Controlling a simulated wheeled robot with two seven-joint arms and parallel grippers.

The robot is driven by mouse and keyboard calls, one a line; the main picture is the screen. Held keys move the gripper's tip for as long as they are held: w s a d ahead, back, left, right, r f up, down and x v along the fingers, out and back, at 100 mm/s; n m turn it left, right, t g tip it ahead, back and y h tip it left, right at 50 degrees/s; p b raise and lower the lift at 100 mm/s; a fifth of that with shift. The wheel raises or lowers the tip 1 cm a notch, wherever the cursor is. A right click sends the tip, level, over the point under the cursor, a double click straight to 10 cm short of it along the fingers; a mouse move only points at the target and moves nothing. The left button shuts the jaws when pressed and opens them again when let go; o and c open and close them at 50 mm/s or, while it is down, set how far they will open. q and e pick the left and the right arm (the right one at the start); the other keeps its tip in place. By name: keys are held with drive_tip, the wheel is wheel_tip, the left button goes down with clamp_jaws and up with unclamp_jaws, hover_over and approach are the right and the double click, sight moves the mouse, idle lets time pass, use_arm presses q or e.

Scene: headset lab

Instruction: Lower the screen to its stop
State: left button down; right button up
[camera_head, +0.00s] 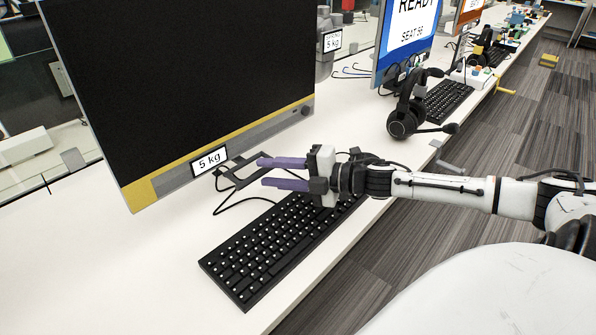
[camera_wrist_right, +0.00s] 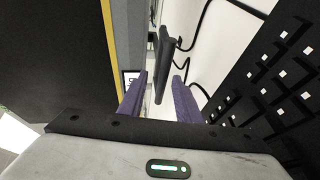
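The screen (camera_head: 180,75) is a large black monitor at the left of the head view. It has a grey and yellow lower strip and a "5 kg" label (camera_head: 209,161). A dark handle-like bar (camera_head: 238,176) juts from below its lower edge; it also shows in the wrist view (camera_wrist_right: 164,55). My right gripper (camera_head: 262,172) has purple fingers, open and pointing at the bar. In the wrist view the bar's near end lies between the fingertips, with gaps visible on both sides. Whether the screen is at its stop cannot be told. My left gripper is not in view.
A black keyboard (camera_head: 275,245) lies on the white desk (camera_head: 120,290) just below my right gripper. A black cable loops behind the gripper. A headset (camera_head: 408,115), another keyboard (camera_head: 447,100) and a blue-framed screen (camera_head: 405,40) stand farther back. The desk's front left is clear.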

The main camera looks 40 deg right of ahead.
drive_tip(key=p+v, duration=0.2)
drive_tip(key=v, duration=0.3)
drive_tip(key=shift+s+d+r, duration=0.1)
drive_tip(key=shift+s+d, duration=0.1)
drive_tip(key=shift+s, duration=0.1)
drive_tip(key=shift+s+d, duration=0.1)
drive_tip(key=shift+s, duration=0.2)
drive_tip(key=shift+s+d+r, duration=0.1)
drive_tip(key=shift+s+d, duration=0.1)
drive_tip(key=shift+s, duration=0.15)
